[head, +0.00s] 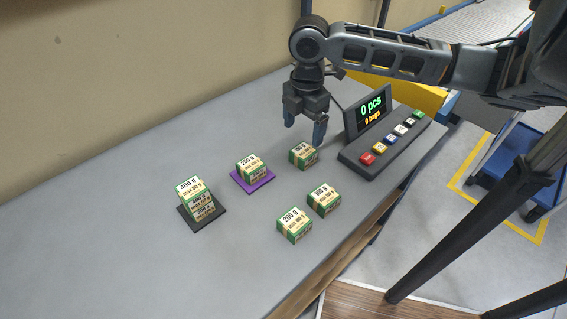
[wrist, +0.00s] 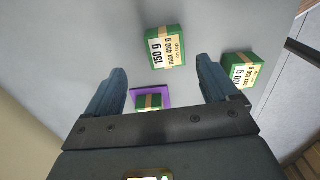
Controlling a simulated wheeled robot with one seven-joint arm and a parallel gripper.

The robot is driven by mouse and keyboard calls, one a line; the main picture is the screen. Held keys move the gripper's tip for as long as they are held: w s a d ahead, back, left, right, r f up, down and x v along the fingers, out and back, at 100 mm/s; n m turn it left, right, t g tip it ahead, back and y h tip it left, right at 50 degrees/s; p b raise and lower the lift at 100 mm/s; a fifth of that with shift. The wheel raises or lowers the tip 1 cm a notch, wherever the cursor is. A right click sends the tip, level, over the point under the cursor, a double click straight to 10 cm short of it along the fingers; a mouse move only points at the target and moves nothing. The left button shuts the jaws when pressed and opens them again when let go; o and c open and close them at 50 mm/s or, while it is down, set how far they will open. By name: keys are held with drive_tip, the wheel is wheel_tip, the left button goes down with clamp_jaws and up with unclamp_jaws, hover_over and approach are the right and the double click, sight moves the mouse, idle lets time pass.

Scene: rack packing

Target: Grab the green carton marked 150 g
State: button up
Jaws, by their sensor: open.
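The green carton marked 150 g (wrist: 165,48) lies on the grey table, its label clear in the wrist view, just beyond the fingertips. In the head view this appears to be the carton (head: 303,155) closest below my gripper, its label hard to read there. My gripper (head: 304,131) is open and empty, pointing down above and slightly behind that carton. Its two fingers also show in the wrist view (wrist: 161,75), spread apart, with the carton ahead of the gap between them. No contact with the carton shows.
A carton marked 250 g (head: 251,167) sits on a purple mat (head: 265,185). Stacked cartons (head: 194,196) stand on a dark mat (head: 215,220). Two cartons, one marked 200 g (head: 294,224), the other (head: 323,198) unclear, lie nearer the front edge. A button console (head: 385,145) stands right.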

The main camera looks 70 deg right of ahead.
sight(304, 150)
drive_tip(key=shift+s+a+f, duration=0.2)
drive_tip(key=shift+f, duration=0.55)
wheel_tip(304, 150, down, 6)
drive_tip(key=shift+s+f+p, duration=0.1)
drive_tip(key=shift+f+p, duration=0.15)
drive_tip(key=shift+p, duration=0.35)
drive_tip(key=shift+c, duration=0.2)
drive_tip(key=c, duration=1.1)
